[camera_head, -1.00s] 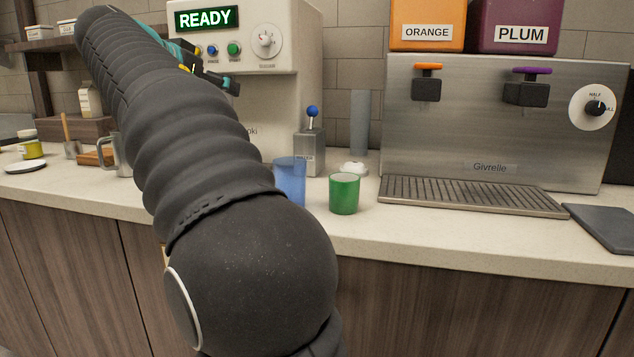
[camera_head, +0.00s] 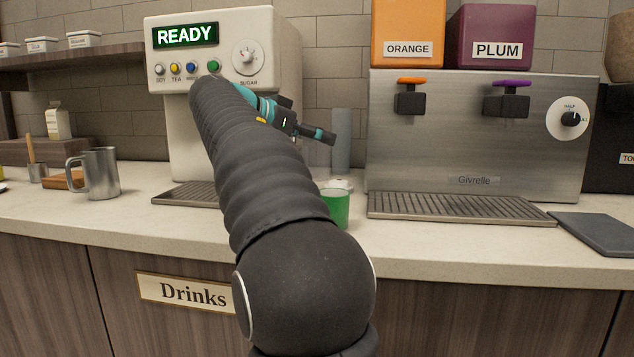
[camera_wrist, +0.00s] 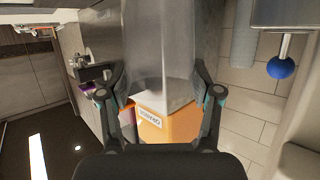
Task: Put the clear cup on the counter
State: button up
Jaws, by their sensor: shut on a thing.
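The clear cup (camera_wrist: 160,50) is between the fingers of my gripper (camera_wrist: 160,95) in the wrist view, and the gripper is shut on it. In the head view my gripper (camera_head: 318,134) is raised above the counter (camera_head: 430,243), left of the juice machine. The cup shows there only faintly below the fingers (camera_head: 318,156), partly lost against the wall. The cup is off the counter.
A green cup (camera_head: 337,208) stands on the counter, partly behind my arm. The juice machine (camera_head: 470,135) with its drip grate (camera_head: 460,208) stands to the right, the drink machine (camera_head: 180,120) behind my arm. A metal pitcher (camera_head: 101,174) stands left.

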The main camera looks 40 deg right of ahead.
aim_at(315, 165)
jog(key=shift+f+b, duration=0.4)
jog(key=shift+f, duration=2.7)
jog(key=shift+f, duration=0.15)
jog(key=o, duration=1)
jog(key=shift+o, duration=0.2)
jog(key=shift+r, duration=0.2)
jog(key=v, duration=1.2)
